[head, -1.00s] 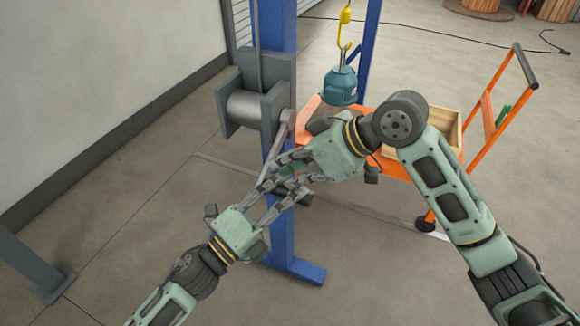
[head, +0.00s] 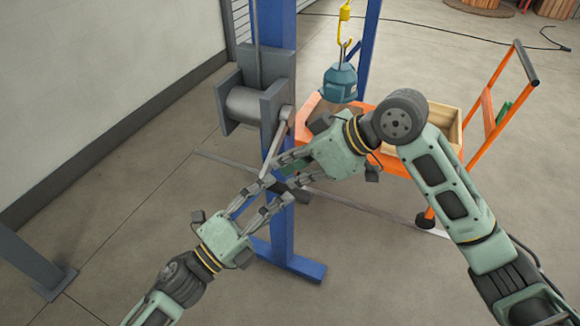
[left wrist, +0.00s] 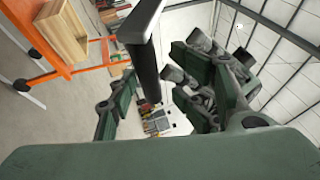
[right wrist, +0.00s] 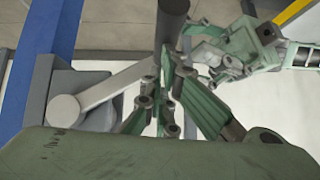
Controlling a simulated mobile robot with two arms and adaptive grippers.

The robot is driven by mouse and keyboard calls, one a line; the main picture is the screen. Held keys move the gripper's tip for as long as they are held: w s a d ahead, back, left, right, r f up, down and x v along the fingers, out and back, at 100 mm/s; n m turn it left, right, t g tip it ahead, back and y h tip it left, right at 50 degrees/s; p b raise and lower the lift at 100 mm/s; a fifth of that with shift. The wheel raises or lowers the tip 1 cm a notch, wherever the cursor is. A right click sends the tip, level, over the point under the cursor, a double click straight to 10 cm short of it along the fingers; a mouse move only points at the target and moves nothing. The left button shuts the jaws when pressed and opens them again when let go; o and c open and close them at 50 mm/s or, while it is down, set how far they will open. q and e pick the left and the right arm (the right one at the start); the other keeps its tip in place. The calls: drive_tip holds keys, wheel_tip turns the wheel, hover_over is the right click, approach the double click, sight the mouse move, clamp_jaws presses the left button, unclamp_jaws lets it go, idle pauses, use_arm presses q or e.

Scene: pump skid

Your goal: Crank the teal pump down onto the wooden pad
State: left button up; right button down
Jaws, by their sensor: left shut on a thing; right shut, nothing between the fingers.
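The teal pump (head: 341,83) hangs from a yellow hook (head: 345,14) over the orange cart. The grey winch (head: 255,105) sits on the blue post, and its crank arm (head: 277,142) slants down to a dark handle. The handle (left wrist: 146,72) stands large in the left wrist view and also shows in the right wrist view (right wrist: 172,22). My left gripper (head: 268,190) is shut on the crank handle. My right gripper (head: 280,170) is shut and empty, close beside the handle.
The orange cart (head: 313,118) carries an open wooden box (head: 447,122) and has a push handle (head: 525,62) at right. Blue posts (head: 282,225) and their feet stand close to my grippers.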

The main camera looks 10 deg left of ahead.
drive_tip(key=shift+s+a, duration=0.15)
drive_tip(key=shift+a, duration=0.05)
use_arm(q)
drive_tip(key=s+a+f+n+g+y, duration=0.15)
drive_tip(key=a+f+n+y, duration=0.3)
drive_tip(key=f, duration=0.85)
drive_tip(key=s+a+f+n+g+y, duration=0.1)
drive_tip(key=s+a+f+n+y, duration=0.35)
drive_tip(key=f, duration=0.85)
drive_tip(key=a+f+n+g+y, duration=0.15)
drive_tip(key=a+f+n, duration=0.45)
drive_tip(key=f, duration=0.7)
use_arm(e)
drive_tip(key=shift+r, duration=0.1)
use_arm(q)
drive_tip(key=s+a+f+n+g+y, duration=0.25)
drive_tip(key=s+f+n+g, duration=0.3)
drive_tip(key=s+f, duration=0.95)
drive_tip(key=s+d+f+n+g, duration=0.1)
drive_tip(key=s+f, duration=0.3)
drive_tip(key=s, duration=0.5)
drive_tip(key=s+f+n+g, duration=0.3)
drive_tip(key=s+f+g, duration=0.1)
drive_tip(key=s, duration=0.6)
drive_tip(key=shift+d+y, duration=0.3)
drive_tip(key=shift+d, duration=0.05)
use_arm(e)
drive_tip(key=shift+f+t, duration=0.3)
drive_tip(key=shift+f, duration=0.2)
